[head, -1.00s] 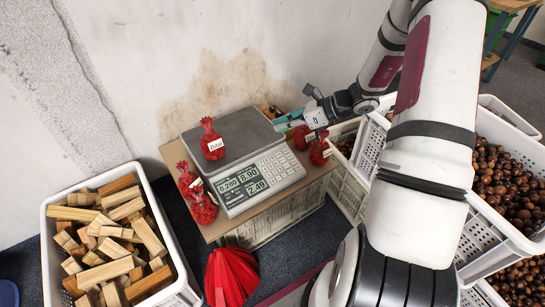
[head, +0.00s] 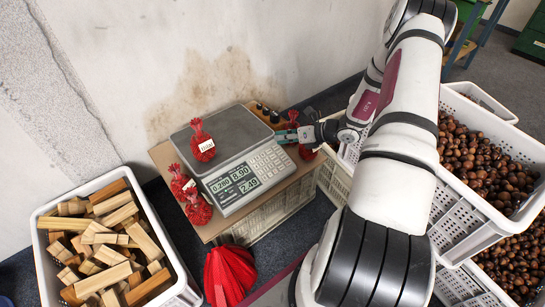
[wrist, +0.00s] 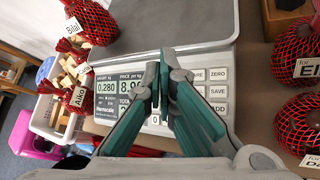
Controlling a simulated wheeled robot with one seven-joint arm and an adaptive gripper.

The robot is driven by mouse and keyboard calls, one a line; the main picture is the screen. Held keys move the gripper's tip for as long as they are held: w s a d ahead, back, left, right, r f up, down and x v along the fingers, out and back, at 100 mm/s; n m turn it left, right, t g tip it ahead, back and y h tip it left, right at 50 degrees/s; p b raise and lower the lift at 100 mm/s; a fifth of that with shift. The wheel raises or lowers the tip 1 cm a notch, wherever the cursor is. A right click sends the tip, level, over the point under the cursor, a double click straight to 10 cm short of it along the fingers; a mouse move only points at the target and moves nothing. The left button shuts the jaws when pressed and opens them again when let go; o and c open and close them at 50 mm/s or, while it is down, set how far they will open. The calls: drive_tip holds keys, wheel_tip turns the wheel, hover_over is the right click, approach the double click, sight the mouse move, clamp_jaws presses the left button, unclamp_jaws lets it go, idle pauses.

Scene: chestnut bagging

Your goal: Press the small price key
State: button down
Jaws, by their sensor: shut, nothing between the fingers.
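A keypad (head: 266,163) sits on the right part of that panel. In the wrist view some keys show, among them SAVE (wrist: 217,92) and ZERO (wrist: 218,74). I cannot make out which key is the small price key; my fingers hide part of the keypad. My gripper (wrist: 168,58) is shut and empty, its green fingers over the front panel between display and keys. In the head view my gripper (head: 284,136) is at the scale's right edge.
A red net bag (head: 202,141) labelled Bilal rests on the pan. Other red bags (head: 198,208) stand left of the scale, and more lie close to my gripper on the right. A crate of wood blocks (head: 42,245) is left.

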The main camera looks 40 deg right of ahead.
drive_tip(key=shift+w+f+b, duration=0.45)
drive_tip(key=shift+f+b, duration=0.6)
drive_tip(key=shift+f, duration=0.35)
drive_tip(key=shift+w+f+b, duration=0.5)
drive_tip(key=shift+f+b, duration=0.6)
drive_tip(key=shift+f, duration=0.25)
drive_tip(key=shift+w+f+b, duration=0.45)
drive_tip(key=shift+f+b, duration=0.6)
drive_tip(key=shift+f, duration=0.35)
drive_tip(key=shift+f, duration=0.15)
drive_tip(key=shift+w+f, duration=0.15)
drive_tip(key=shift+f, duration=0.1)
drive_tip(key=shift+w+f+b, duration=0.1)
drive_tip(key=shift+f+b, duration=0.2)
drive_tip(key=shift+b, duration=0.15)
drive_tip(key=shift+r, duration=0.15)
drive_tip(key=shift+s+r+p, duration=0.25)
drive_tip(key=shift+r+p, duration=0.35)
drive_tip(key=shift+p, duration=0.05)
drive_tip(key=shift+s+r+p, duration=0.25)
drive_tip(key=shift+r+p, duration=0.4)
drive_tip(key=shift+r, duration=0.15)
drive_tip(key=shift+s+r+p, duration=0.3)
drive_tip(key=shift+r+p, duration=0.35)
drive_tip(key=shift+r, duration=0.15)
drive_tip(key=shift+s+r+p, duration=0.25)
drive_tip(key=shift+r+p, duration=0.4)
drive_tip(key=shift+r, duration=0.15)
